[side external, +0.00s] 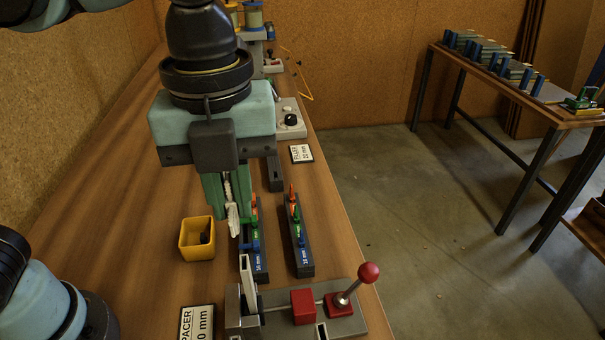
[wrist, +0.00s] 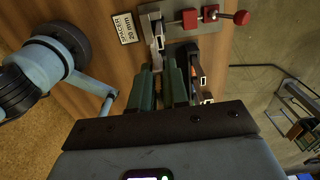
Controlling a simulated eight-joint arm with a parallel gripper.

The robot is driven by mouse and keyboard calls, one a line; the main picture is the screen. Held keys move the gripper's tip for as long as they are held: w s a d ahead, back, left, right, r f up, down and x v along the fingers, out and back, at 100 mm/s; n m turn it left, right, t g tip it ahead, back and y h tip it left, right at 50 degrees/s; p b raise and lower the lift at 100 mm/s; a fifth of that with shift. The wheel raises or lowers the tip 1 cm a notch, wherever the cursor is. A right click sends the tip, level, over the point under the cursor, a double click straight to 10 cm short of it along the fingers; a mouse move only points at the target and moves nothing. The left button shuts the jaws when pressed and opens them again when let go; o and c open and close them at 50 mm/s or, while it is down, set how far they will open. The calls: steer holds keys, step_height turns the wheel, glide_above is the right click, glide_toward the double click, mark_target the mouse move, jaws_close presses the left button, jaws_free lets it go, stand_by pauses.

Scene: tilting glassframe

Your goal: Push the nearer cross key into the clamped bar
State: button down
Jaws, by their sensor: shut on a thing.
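My gripper (side external: 232,212) points down over the bench, its green fingers closed around a small pale piece (side external: 233,222), which looks like a cross key and is partly hidden by the fingers. In the wrist view my gripper (wrist: 160,78) has its fingertips near the clamp end. The clamped bar (side external: 248,275) is a pale grey bar standing in the grey clamp (side external: 345,325), with a red block and a red-knobbed lever. The bar (wrist: 157,32) also shows in the wrist view. The held piece is in front of and above the bar's far end; whether they touch I cannot tell.
Two black racks (side external: 303,262) hold blue, green and orange pieces to the right of my gripper. A yellow bin (side external: 197,253) with a dark item stands to the left. A spacer label (side external: 198,323) lies in front. Bare wood lies on the left.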

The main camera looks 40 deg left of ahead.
mark_target(237, 229)
steer(key=shift+f, duration=2.45)
steer(key=shift+f, duration=1.8)
steer(key=c, duration=1.1)
jaws_free()
steer(key=shift+o, duration=0.2)
steer(key=shift+r, duration=0.1)
step_height(237, 229, up, 12)
steer(key=shift+f, duration=0.1)
